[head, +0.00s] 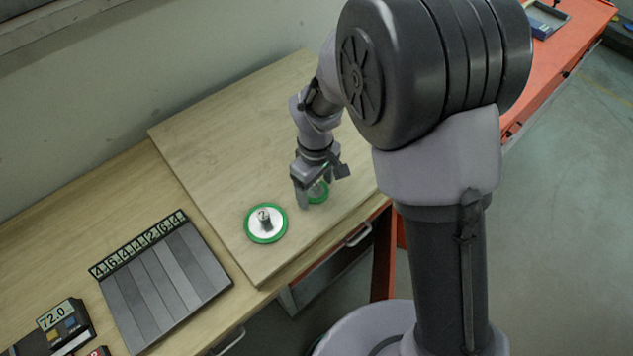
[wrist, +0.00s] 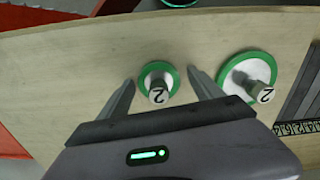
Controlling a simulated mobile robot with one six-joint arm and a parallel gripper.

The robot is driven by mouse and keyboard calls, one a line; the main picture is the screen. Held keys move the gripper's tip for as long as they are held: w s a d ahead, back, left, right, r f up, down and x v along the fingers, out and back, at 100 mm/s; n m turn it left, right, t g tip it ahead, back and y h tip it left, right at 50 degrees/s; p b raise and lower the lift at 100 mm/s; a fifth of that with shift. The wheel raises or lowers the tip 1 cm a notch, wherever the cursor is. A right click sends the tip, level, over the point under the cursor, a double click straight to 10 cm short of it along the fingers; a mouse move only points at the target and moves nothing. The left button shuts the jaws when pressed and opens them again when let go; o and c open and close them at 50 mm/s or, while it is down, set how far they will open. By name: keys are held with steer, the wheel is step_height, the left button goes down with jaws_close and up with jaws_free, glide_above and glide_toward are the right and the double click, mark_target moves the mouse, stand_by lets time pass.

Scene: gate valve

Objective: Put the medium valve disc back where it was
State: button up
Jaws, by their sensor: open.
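Two green-rimmed discs with white faces and upright grey knobs marked "2" lie on the wooden board. The smaller disc (head: 318,192) is under my gripper (head: 322,188) and partly hidden by it; it shows whole in the wrist view (wrist: 171,75). The larger disc (head: 254,228) lies to its left in the head view and to its right in the wrist view (wrist: 262,65). My gripper (wrist: 160,79) is open, with one finger on each side of the smaller disc and gaps at both sides. I cannot tell which disc is the medium one.
The raised wooden board (head: 220,140) has clear room behind the discs. A grey striped panel with number tiles (head: 165,285) and a "72.0" readout device (head: 66,325) stand at the left. Another green round thing (wrist: 180,2) is cut off at the wrist view's top edge.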

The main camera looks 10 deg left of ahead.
steer(key=s+d+r+m+t+y+p, duration=0.1)
steer(key=d+r+m, duration=0.15)
steer(key=r, duration=0.75)
steer(key=s+d+r+m+t+p, duration=0.15)
steer(key=d+r, duration=0.25)
steer(key=r, duration=0.6)
steer(key=s+d+r+m+t, duration=0.1)
steer(key=s+d+r+m, duration=0.2)
steer(key=s+m, duration=0.3)
steer(key=s+d+r+m+t+y, duration=0.1)
steer(key=s+d+r+m+t, duration=0.1)
steer(key=s+d+r+m, duration=0.2)
steer(key=s+d+m, duration=0.1)
steer(key=s+d, duration=0.1)
steer(key=shift+s+d+m, duration=0.2)
steer(key=shift+s+m, duration=0.2)
steer(key=shift+t, duration=0.25)
